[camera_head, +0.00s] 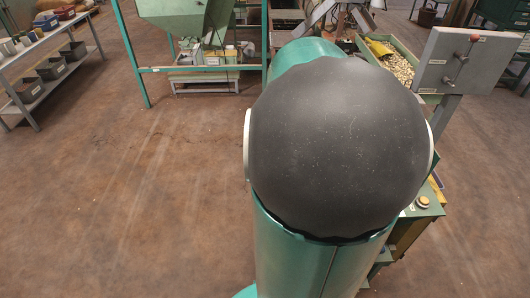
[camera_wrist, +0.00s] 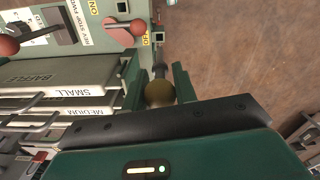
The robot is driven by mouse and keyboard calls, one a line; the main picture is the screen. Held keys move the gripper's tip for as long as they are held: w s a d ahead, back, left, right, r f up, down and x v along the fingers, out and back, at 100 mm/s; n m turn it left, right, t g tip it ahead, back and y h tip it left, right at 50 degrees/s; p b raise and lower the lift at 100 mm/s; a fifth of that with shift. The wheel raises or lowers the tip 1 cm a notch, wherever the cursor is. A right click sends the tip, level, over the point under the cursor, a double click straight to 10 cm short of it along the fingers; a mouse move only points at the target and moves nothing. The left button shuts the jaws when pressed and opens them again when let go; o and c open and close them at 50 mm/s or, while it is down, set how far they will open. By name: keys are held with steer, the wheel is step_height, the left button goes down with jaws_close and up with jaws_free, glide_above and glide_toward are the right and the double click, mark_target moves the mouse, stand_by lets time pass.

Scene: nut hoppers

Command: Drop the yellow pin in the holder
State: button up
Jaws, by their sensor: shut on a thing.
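In the wrist view my gripper (camera_wrist: 159,88) is shut on the yellow pin (camera_wrist: 160,94). The pin shows as a dull yellow-brown rounded knob between the two green fingers, with a darker, narrow part beyond it. The pin's far end is hard to make out. The pin is beside the right edge of a pale green panel, with brown floor showing to its right. I cannot tell which part is the holder. In the head view my own arm hides the gripper and the pin.
The panel (camera_wrist: 98,12) carries a red-knobbed lever (camera_wrist: 137,27). Labelled pale plates (camera_wrist: 60,72) lie at left, reading BAFFLE, SMALL and MEDIUM. In the head view, a trough of nuts (camera_head: 399,68) and a grey control box (camera_head: 462,62) stand right. Floor at left is clear.

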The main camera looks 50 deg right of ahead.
steer(key=shift+f, duration=2.5)
steer(key=shift+f, duration=0.1)
steer(key=shift+f, duration=0.8)
step_height(320, 180, down, 8)
steer(key=shift+f, duration=0.15)
stand_by(1.1)
steer(key=o, duration=1.1)
